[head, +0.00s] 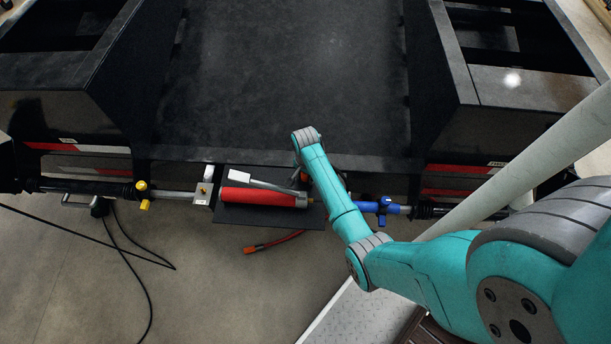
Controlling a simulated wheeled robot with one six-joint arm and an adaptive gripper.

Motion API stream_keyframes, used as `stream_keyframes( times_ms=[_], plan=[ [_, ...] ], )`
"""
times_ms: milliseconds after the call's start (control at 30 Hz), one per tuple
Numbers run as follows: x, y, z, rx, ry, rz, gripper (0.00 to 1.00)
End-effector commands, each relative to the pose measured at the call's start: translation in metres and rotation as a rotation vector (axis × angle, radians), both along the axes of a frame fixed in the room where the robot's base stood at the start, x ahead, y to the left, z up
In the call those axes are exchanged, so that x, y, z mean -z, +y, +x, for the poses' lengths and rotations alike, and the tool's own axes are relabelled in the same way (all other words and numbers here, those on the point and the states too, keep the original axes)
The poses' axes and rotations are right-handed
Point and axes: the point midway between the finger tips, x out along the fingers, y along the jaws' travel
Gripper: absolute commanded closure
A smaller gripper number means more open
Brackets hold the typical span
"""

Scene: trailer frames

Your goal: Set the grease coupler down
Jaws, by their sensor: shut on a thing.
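A red grease gun (258,196) with a grey lever lies on a dark shelf (228,214) at the rear edge of the black trailer bed. A red hose (283,239) comes out below the shelf, left of my arm, and ends in an orange tip (250,250). I cannot tell whether this tip is the grease coupler. My arm reaches in from the lower right, and its wrist is over the bed's rear edge, right of the grease gun. My gripper is hidden behind the wrist and forearm, so what it holds does not show.
A blue valve fitting (382,209) is right of my forearm, and a yellow-handled fitting (143,194) is at the left. Black cables (133,253) hang to the floor. A pale pole (515,172) slants across the right. The floor at lower left is mostly clear.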

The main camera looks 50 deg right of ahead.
Motion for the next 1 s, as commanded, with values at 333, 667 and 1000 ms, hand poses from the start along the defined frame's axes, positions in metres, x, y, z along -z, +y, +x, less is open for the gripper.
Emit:
stream_keyframes(
  times_ms=[333, 667, 1000],
  plan=[
    [0.002, 0.000, 0.000, 0.000, 0.000, 0.000, 0.35],
    [-0.004, 0.000, 0.000, 0.000, 0.000, 0.000, 0.35],
    [-0.064, 0.000, 0.001, 0.000, -0.002, -0.002, 0.35]
  ],
)
